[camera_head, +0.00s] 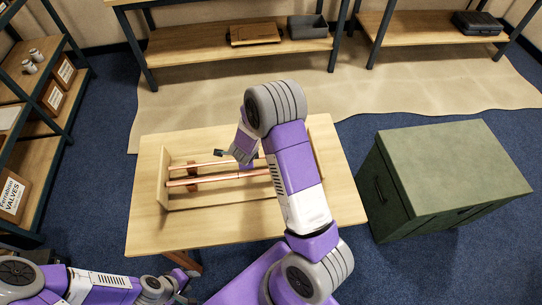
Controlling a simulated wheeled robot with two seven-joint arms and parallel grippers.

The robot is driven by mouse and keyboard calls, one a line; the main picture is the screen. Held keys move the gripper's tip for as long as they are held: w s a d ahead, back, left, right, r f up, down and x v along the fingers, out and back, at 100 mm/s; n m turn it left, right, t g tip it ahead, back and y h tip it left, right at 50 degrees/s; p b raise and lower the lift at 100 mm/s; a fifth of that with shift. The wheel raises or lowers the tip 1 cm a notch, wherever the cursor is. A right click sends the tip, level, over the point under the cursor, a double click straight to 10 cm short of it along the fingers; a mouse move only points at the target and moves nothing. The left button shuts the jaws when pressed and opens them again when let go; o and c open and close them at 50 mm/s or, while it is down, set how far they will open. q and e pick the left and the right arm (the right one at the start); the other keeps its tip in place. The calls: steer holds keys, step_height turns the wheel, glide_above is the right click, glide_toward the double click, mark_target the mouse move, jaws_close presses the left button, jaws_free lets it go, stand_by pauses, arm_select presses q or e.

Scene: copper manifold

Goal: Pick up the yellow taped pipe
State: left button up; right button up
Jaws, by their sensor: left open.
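Two long copper pipes lie side by side across a wooden rack (163,180) on the table. One is the far pipe (205,163), the other the near pipe (215,180). I see no yellow tape; my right arm covers part of their right portions. My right gripper (234,158) points down at the far pipe, near the rack's middle. Its fingers are small and partly hidden, so I cannot tell whether it touches or grips the pipe. My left gripper (188,286) is open and empty, low at the bottom left, in front of the table and away from the pipes.
The wooden table (150,235) has bare room around the rack. A green cabinet (455,165) stands to its right. A shelf with cartons (13,195) is at the left. Benches at the back hold a wooden tray (254,34), a grey bin (308,27) and a black case (477,22).

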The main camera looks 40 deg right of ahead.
jaws_close()
stand_by(1.2)
